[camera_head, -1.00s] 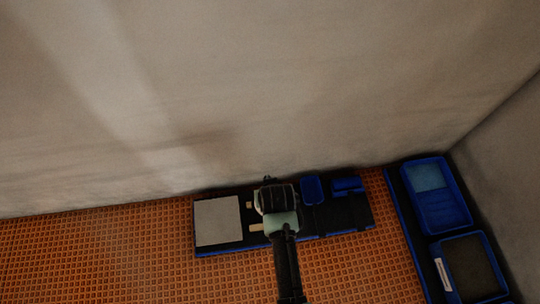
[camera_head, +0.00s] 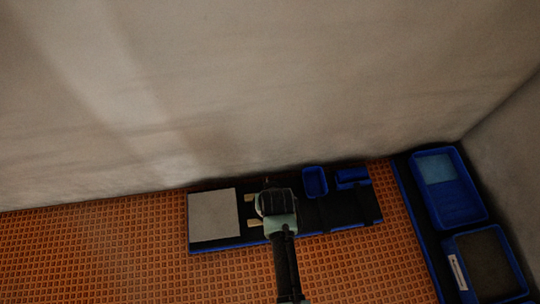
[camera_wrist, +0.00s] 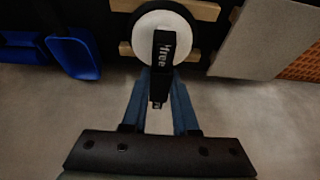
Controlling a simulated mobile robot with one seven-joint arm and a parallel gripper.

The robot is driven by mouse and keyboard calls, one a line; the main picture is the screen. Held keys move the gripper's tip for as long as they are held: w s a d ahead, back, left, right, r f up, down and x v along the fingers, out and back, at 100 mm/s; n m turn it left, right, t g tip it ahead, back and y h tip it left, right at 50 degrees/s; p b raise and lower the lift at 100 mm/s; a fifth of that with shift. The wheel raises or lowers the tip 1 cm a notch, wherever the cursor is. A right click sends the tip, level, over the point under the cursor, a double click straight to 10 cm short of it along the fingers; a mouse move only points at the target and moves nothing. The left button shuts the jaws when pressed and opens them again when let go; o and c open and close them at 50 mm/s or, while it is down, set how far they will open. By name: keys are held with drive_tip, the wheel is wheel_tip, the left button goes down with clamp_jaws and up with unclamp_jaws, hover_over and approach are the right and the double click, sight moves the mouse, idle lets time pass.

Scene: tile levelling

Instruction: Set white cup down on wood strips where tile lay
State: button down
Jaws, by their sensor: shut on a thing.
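The white cup (camera_wrist: 146,25) is seen from above in the wrist view, round with a dark rim. A black piece lettered "free" lies across it, between the fingers. My gripper (camera_wrist: 164,82) is shut on the cup from the near side. The wood strips (camera_wrist: 203,10) lie on a dark board behind and beneath the cup; the second strip (camera_wrist: 125,48) shows at its left. In the head view, the strip ends (camera_head: 254,223) show left of my gripper (camera_head: 268,188), which hides most of the cup. Whether the cup touches the strips cannot be told.
A grey tile (camera_head: 214,215) lies left of the strips on the blue-edged board (camera_head: 222,245). Blue trays (camera_head: 315,181) and (camera_head: 351,176) sit to the right. Larger blue bins (camera_head: 478,210) and (camera_head: 520,285) stand far right. A wall rises behind the board; orange grating (camera_head: 120,250) lies in front.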

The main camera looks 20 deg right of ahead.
drive_tip(key=c, duration=0.7)
unclamp_jaws()
drive_tip(key=shift+f, duration=0.15)
drive_tip(key=p+v, duration=0.8)
drive_tip(key=v, duration=0.4)
drive_tip(key=shift+p, duration=0.3)
drive_tip(key=shift+s, duration=0.15)
